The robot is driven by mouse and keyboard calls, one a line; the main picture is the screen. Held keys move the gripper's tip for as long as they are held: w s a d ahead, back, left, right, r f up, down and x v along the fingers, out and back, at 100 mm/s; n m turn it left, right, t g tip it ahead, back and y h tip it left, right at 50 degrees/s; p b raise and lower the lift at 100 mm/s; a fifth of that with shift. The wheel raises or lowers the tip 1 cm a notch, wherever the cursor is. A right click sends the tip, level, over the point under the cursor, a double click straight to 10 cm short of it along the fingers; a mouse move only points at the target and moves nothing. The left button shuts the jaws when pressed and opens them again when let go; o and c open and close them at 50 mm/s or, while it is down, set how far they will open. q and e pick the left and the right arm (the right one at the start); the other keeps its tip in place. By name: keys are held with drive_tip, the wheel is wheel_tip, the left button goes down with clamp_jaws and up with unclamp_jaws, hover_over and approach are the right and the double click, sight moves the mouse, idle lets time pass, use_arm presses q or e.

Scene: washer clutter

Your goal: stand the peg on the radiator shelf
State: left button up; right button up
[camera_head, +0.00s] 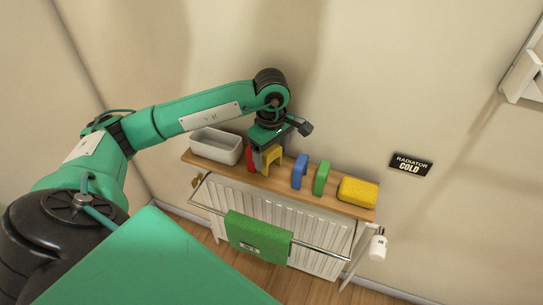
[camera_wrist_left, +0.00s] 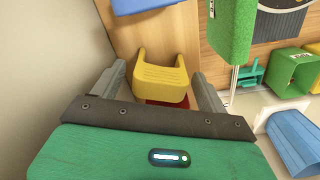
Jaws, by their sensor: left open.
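A yellow U-shaped peg (camera_head: 272,158) stands on the wooden radiator shelf (camera_head: 333,205). It also shows in the left wrist view (camera_wrist_left: 160,78), between the two fingers. A red piece (camera_head: 250,159) is close beside it, partly hidden by my gripper; a strip of it shows in the wrist view (camera_wrist_left: 168,103). A blue piece (camera_head: 300,171) and a green piece (camera_head: 321,178) stand upright farther right on the shelf. My left gripper (camera_head: 264,156) is open above the shelf at the yellow peg, with a finger on either side. Contact cannot be told. My right gripper is not in view.
A white tray (camera_head: 216,146) sits at the shelf's left end and a yellow sponge (camera_head: 358,191) at its right end. A green towel (camera_head: 258,236) hangs on the front rail. The wall rises directly behind the shelf. Bins stand below, including a blue one (camera_wrist_left: 296,140).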

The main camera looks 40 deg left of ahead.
use_arm(q)
wheel_tip(320, 180, up, 10)
drive_tip(key=shift+r+p, duration=0.1)
drive_tip(key=shift+p, duration=0.2)
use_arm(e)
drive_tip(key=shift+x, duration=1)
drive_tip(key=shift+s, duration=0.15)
